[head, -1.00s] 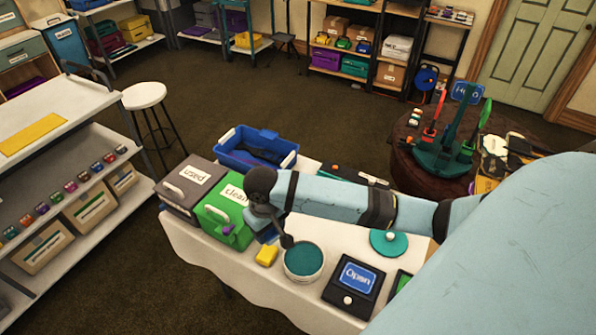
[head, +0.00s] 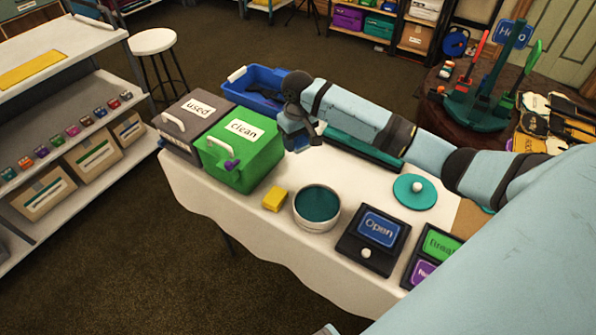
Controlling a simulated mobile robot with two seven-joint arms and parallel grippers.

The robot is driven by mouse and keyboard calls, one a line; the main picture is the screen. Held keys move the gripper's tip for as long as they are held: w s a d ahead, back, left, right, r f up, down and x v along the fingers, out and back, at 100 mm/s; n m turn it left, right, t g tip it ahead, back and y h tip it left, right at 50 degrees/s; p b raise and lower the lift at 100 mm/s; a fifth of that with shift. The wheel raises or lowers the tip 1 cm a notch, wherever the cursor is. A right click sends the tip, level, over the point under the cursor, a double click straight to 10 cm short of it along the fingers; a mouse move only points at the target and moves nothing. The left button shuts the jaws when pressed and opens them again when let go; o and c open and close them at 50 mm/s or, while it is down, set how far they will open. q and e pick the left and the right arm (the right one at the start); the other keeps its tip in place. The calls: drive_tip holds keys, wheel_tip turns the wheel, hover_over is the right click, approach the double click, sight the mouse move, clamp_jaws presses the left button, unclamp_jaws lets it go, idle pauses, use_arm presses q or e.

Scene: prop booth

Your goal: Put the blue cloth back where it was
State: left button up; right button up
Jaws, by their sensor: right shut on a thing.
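My right gripper (head: 299,128) reaches in from the right, above the table beside the green box. It is shut on the blue cloth (head: 291,123), a small blue patch hanging below the dark wrist. The gripper and arm hide part of the cloth. The green box labelled "clean" (head: 238,172) stands just left of the gripper, and the grey box labelled "used" (head: 178,148) is left of that. My left gripper is out of view.
The white-covered table (head: 270,235) also holds a blue bin (head: 232,95), a yellow sponge (head: 275,199), a round tub of teal content (head: 317,204), a teal lid (head: 415,192) and an "Open" sign (head: 374,232).

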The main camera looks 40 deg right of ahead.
sight(298, 175)
wheel_tip(298, 175, down, 13)
drive_tip(key=shift+r+b, duration=0.2)
drive_tip(key=shift+b, duration=0.45)
drive_tip(key=shift+f, duration=0.1)
drive_tip(key=o, duration=0.9)
